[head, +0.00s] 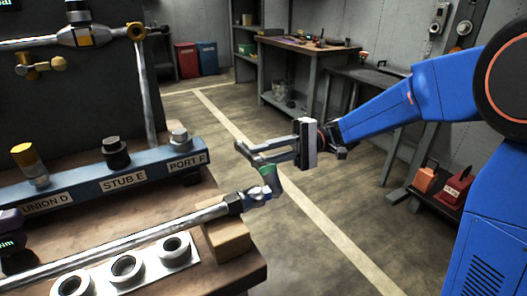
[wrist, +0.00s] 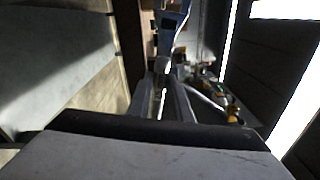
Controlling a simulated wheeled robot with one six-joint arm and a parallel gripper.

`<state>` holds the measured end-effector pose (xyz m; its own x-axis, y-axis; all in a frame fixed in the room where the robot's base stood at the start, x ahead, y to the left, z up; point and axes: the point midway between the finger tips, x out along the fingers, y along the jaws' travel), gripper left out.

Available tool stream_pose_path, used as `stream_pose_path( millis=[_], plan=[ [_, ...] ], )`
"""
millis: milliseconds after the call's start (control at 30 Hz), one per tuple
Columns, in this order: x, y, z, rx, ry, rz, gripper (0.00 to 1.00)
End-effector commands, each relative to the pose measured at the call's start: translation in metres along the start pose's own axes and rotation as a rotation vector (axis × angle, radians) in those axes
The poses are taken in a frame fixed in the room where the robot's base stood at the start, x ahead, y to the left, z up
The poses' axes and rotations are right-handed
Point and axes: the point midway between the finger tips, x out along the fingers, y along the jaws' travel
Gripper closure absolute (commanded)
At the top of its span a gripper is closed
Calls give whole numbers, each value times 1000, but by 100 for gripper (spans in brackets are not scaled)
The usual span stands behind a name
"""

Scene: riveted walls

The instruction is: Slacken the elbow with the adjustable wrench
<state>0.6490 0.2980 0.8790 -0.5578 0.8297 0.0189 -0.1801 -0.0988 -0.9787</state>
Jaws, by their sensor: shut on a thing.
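In the head view my gripper (head: 256,152) reaches in from the right above the bench's right end, its fingers pointing left. It is shut on the adjustable wrench (head: 273,180), a grey tool with a green band just below the fingers. The wrench slants down to the elbow (head: 257,195), a silver fitting at the right end of the long pipe. Its head appears to be at the elbow; I cannot tell how the jaws sit on it.
A wooden block (head: 228,238) is under the pipe end (head: 150,235). A white plate with rings (head: 127,268) lies in front. A blue labelled rail (head: 90,185) with several fittings stands behind. An upright panel (head: 70,100) carries more pipework. Open floor (head: 320,215) lies right of the bench.

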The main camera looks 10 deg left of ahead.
Motion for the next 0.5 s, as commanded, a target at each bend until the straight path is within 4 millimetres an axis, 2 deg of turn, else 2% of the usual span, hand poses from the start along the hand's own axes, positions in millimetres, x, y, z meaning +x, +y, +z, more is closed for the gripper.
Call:
stream_pose_path(
  millis=[233,500],
  plan=[
    [0,3,0,22,-1,1,100],
    [0,28,4,176,-4,8,100]
  ],
)
